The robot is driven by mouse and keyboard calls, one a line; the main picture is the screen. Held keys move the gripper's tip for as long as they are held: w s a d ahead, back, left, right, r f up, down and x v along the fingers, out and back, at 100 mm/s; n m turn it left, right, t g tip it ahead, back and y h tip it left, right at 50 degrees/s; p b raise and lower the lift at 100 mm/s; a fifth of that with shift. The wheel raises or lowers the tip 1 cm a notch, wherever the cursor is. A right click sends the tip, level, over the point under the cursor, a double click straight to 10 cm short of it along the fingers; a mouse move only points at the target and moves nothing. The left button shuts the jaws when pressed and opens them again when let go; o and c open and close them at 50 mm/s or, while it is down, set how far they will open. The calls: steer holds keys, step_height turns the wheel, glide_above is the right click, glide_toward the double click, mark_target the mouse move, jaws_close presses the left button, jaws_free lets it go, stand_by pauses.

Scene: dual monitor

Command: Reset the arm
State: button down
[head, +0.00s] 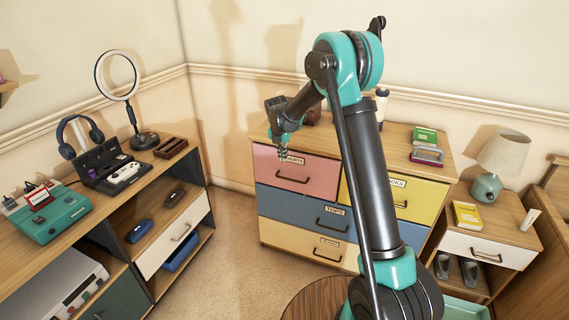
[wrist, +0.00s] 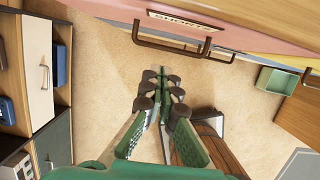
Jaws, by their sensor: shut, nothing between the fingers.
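My gripper (head: 283,154) is shut and empty, with its fingers pointing down in front of the dresser's pink drawer. In the wrist view the gripper's fingers (wrist: 163,82) meet at the tips over the tan floor. The pink drawer (head: 270,170) carries a label and a dark handle and looks closed. In the wrist view the pink drawer (wrist: 125,12) with its handles runs along the top, apart from the fingers. My arm is raised and bent, and hides part of the dresser's middle.
The dresser (head: 262,128) also has blue, yellow and cream drawers. A desk (head: 110,208) with headphones, a ring light and devices stands at left. A nightstand (head: 500,225) with a lamp (head: 500,158) stands at right. A round wooden top (head: 310,302) is in front. Carpet (head: 222,235) lies clear between desk and dresser.

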steer(key=s+d+r+m, duration=0.3)
steer(key=s+d+m, duration=0.4)
steer(key=s, duration=0.1)
steer(key=s+d+r+m, duration=0.4)
steer(key=s+d+m, duration=0.3)
steer(key=s+d, duration=0.15)
steer(key=s+d+f+m, duration=0.2)
steer(key=s+d+m, duration=0.1)
steer(key=s+m, duration=0.6)
steer(key=s+d+f+m+t+y, duration=0.1)
steer(key=s+d+f+m, duration=0.2)
steer(key=s+m, duration=0.6)
steer(key=s+d, duration=0.1)
steer(key=s, duration=0.4)
steer(key=shift+s+d+f+t, duration=0.2)
steer(key=shift+s+t, duration=0.1)
steer(key=shift+s, duration=0.05)
